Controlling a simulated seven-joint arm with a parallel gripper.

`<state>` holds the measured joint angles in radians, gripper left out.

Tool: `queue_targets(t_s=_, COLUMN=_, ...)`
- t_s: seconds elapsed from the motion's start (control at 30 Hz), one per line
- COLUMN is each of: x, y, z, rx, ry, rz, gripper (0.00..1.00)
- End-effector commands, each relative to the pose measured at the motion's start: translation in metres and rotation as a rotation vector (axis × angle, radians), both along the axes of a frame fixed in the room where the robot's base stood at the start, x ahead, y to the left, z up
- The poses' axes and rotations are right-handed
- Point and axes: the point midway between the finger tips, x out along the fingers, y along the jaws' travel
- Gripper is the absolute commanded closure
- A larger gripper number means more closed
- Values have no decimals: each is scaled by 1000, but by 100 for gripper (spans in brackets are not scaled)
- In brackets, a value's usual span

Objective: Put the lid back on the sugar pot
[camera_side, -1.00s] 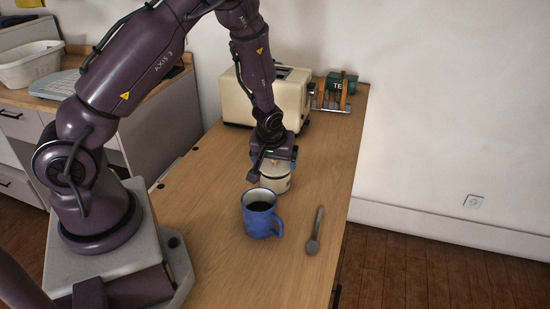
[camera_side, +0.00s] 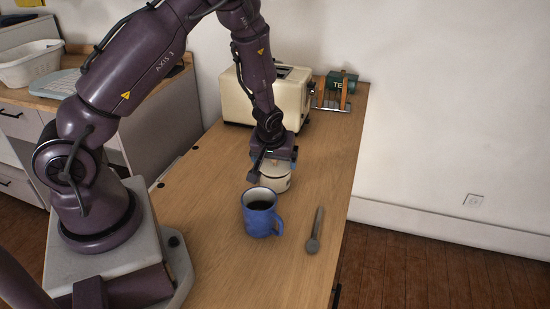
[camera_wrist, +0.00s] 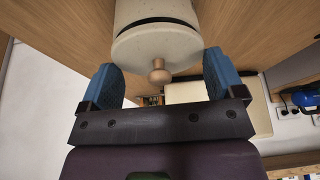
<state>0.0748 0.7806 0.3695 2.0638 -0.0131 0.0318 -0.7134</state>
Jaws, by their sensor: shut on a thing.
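The cream sugar pot (camera_side: 279,184) stands upright on the wooden counter, behind the blue mug. Its pale lid (camera_wrist: 140,50) with a round wooden knob (camera_wrist: 158,72) is over the pot's mouth. My gripper (camera_side: 273,164) is above the pot and shut on the lid, with one blue-padded finger at each side of it in the wrist view (camera_wrist: 163,78). A dark curved line shows between the lid and the pot body (camera_wrist: 152,9); I cannot tell whether the lid rests on the rim or is held just above it.
The blue mug (camera_side: 259,222) with dark liquid stands close in front of the pot. A spoon (camera_side: 315,230) lies to the right. A cream toaster (camera_side: 236,105) and a rack with a green tea box (camera_side: 341,83) stand behind. The counter's right edge is near the spoon.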

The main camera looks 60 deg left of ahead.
Motion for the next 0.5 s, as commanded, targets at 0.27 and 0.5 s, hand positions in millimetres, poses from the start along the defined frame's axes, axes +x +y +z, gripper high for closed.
queue_targets(t_s=0.27, x=0, y=0, z=0, rx=0, ry=0, rz=1, gripper=35)
queue_targets(t_s=0.5, x=0, y=0, z=0, rx=0, ry=0, rz=1, gripper=0)
